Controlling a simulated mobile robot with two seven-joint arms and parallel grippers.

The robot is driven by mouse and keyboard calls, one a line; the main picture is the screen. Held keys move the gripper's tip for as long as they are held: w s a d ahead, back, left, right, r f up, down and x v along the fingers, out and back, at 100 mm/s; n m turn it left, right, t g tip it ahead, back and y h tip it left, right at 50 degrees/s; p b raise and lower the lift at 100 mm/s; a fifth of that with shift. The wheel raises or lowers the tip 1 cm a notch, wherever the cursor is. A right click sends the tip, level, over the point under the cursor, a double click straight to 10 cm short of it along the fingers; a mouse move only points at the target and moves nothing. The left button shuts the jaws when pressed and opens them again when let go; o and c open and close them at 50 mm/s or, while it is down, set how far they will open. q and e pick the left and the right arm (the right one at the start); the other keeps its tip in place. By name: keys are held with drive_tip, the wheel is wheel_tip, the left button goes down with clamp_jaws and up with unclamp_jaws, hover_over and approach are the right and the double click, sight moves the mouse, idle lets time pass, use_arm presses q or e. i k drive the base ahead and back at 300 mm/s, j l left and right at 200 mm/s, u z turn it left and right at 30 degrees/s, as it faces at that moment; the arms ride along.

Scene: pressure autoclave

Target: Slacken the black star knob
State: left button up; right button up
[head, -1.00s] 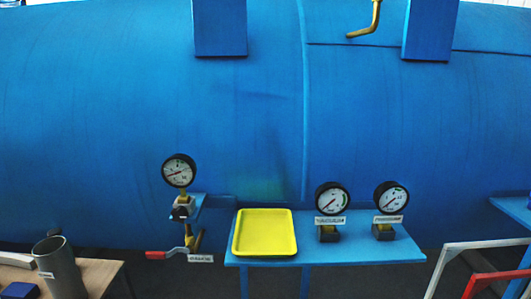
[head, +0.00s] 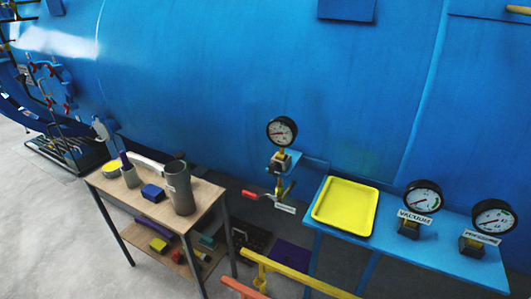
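I cannot pick out a black star knob in the head view. At the far left, the blue autoclave (head: 250,70) ends in a round door rim (head: 22,108) with several small red parts and dark fittings, too small to tell apart. A red-handled valve (head: 262,195) hangs below a round gauge (head: 282,132) on the vessel's side. Neither of my grippers is in view.
A wooden two-level table (head: 205,203) holds a grey cylinder (head: 180,187), a blue block (head: 152,192) and other items. A blue shelf (head: 470,258) carries a yellow tray (head: 345,232) and two gauges. Yellow and orange bars (head: 300,275) cross the bottom. Grey floor is open at left.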

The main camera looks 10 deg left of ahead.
sight(274, 169)
drive_tip(key=l+u, duration=0.25)
drive_tip(key=i+l+u, duration=0.1)
drive_tip(key=l+u, duration=0.2)
drive_tip(key=j+z, duration=0.2)
drive_tip(key=z, duration=0.15)
drive_tip(key=j+z, duration=0.2)
drive_tip(key=z, duration=0.15)
drive_tip(key=j+z, duration=0.55)
drive_tip(key=j, duration=0.15)
drive_tip(key=k+j+z, duration=0.15)
drive_tip(key=j, duration=0.2)
drive_tip(key=k+j, duration=0.1)
drive_tip(key=j, duration=0.7)
drive_tip(key=k+j+z, duration=0.1)
drive_tip(key=j, duration=0.25)
drive_tip(key=k+j, duration=0.1)
drive_tip(key=j, duration=0.3)
